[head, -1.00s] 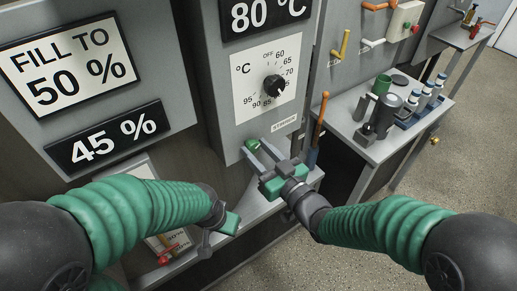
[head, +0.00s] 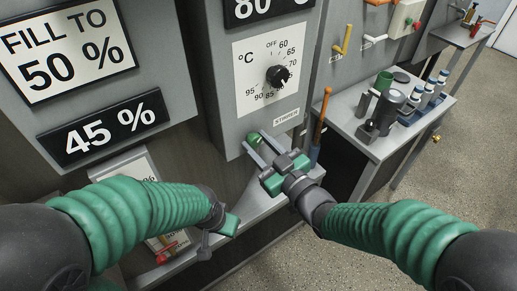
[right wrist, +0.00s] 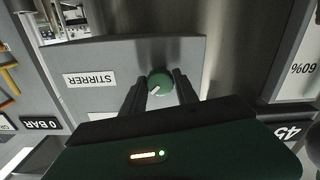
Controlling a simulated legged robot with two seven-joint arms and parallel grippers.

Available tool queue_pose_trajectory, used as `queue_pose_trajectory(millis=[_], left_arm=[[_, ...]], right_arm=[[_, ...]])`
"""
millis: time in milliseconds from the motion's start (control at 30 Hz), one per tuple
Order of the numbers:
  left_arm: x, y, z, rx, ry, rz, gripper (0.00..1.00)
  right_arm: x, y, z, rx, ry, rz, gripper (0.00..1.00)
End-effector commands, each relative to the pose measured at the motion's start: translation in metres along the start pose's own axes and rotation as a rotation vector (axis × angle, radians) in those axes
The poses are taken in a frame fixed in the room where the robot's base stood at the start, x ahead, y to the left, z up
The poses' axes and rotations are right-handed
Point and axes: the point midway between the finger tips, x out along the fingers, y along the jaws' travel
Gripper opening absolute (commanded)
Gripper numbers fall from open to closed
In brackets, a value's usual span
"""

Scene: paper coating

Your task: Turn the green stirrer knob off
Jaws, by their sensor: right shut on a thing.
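The green stirrer knob (head: 254,140) sits low on the front of the grey control box, below the black temperature dial. In the right wrist view the knob (right wrist: 160,83) is round, with a short white mark pointing to the lower left. The STIRRER label (right wrist: 90,79) is beside it. My right gripper (head: 257,145) is shut on the knob, one finger on each side, as the right wrist view also shows (right wrist: 160,92). My left gripper (head: 228,224) hangs low in front of the ledge, away from the knob. Its jaw opening is unclear.
The black temperature dial (head: 277,76) is above the knob. An orange-handled tool (head: 321,108) stands just right of my right gripper. A side table (head: 352,127) at right holds a green cup and several bottles. A red valve handle (head: 167,248) is below my left arm.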

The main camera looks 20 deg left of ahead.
Motion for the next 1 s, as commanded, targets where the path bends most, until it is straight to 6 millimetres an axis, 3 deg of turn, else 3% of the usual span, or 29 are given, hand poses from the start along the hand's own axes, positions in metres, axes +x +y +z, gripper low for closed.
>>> queue_pose_trajectory(millis=[33,500,1000], left_arm=[[0.011,0.000,0.003,0.000,0.000,0.000,0.36],[0.062,0.000,0.015,0.000,0.000,0.000,0.36],[0.094,0.000,0.022,0.000,0.000,0.000,0.36]], right_arm=[[0.000,0.000,0.005,-0.040,0.002,0.002,0.00],[0.000,0.000,0.005,-0.480,0.001,0.004,0.00],[0.000,0.001,0.003,-0.773,-0.002,0.002,0.00]])
